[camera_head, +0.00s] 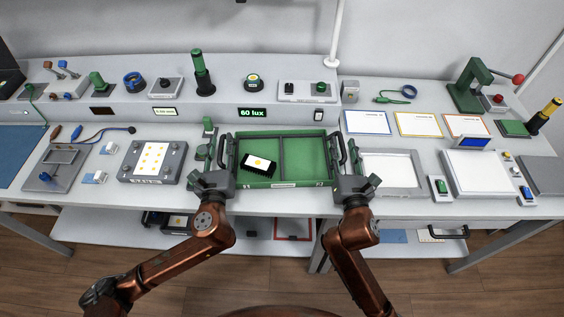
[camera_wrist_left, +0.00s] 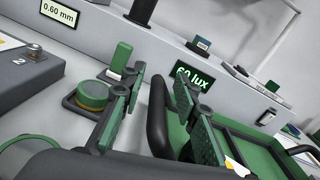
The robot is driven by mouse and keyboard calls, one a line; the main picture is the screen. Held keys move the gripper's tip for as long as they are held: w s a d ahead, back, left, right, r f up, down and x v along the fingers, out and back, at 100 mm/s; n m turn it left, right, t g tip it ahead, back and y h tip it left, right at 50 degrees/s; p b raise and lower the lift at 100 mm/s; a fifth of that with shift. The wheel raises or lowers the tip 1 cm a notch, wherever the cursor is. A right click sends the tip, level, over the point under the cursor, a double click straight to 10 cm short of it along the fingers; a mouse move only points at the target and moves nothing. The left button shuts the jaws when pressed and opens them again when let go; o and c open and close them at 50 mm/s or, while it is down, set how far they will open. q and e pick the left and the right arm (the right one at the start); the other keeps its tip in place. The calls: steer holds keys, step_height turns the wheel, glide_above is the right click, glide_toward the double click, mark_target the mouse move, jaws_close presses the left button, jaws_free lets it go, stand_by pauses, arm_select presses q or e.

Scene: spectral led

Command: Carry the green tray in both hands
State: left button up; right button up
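The green tray (camera_head: 305,158) lies flat on the bench in the middle of the head view, with a divider and a black handle at each side. A dark block with a white, yellow-dotted face (camera_head: 258,163) sits in its left compartment. My left gripper (camera_head: 217,160) is at the tray's left handle. In the left wrist view its green-padded fingers (camera_wrist_left: 160,115) are spread apart, with the black handle (camera_wrist_left: 157,115) near and partly behind them; contact is unclear. My right gripper (camera_head: 349,163) is at the right handle (camera_head: 341,148); its fingers look apart, though partly hidden.
A dark plate with yellow dots (camera_head: 153,160) stands left of the tray, and a grey-framed white panel (camera_head: 390,170) stands close on the right. A raised shelf with a 60 lux display (camera_head: 253,113) runs behind. A green button fixture (camera_wrist_left: 92,95) is beside my left fingers.

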mark_target(219, 161)
arm_select(q)
steer(key=shift+s, duration=0.15)
steer(key=s, duration=1)
steer(key=shift+s+d, duration=0.4)
steer(key=shift+s, duration=0.4)
arm_select(e)
steer(key=shift+s, duration=0.15)
steer(key=s, duration=1.1)
steer(key=shift+s+d, duration=0.35)
arm_select(q)
steer(key=shift+s, duration=0.1)
